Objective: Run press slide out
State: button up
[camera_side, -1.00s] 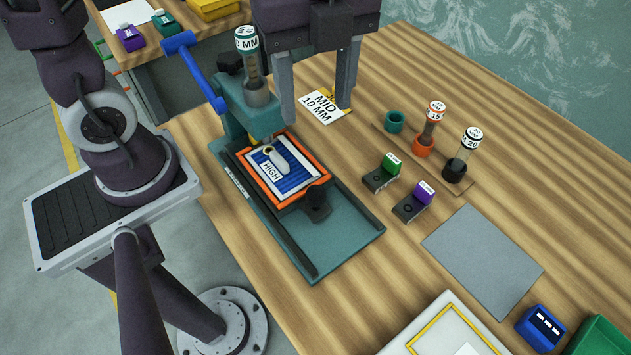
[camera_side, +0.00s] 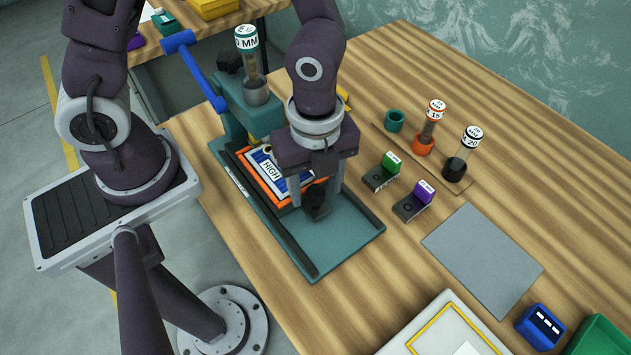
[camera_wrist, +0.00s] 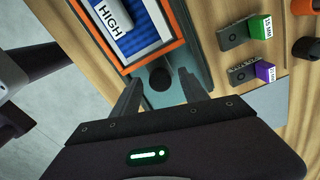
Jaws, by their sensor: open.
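The teal press (camera_side: 350,232) stands on the wooden bench with its blue lever (camera_side: 195,70) raised. Its slide, an orange-edged frame (camera_side: 262,190), lies between the base rails, its back part under the press head. The slide carries a blue-and-white striped piece with a HIGH tag (camera_side: 271,170); these also show in the wrist view (camera_wrist: 112,15). A black knob (camera_side: 315,203) is at the slide's front end. My gripper (camera_side: 317,197) is open, its fingers down on either side of the knob. In the wrist view the knob (camera_wrist: 160,78) sits between the fingertips; contact cannot be told.
The base's front part is bare. To the right stand a green-tabbed block (camera_side: 381,173), a purple-tabbed block (camera_side: 413,202) and capped tubes (camera_side: 468,152). A grey mat (camera_side: 482,258) lies empty. A teal tube (camera_side: 252,75) stands in the press head.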

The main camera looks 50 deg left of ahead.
grip_shut()
dwell(1.3)
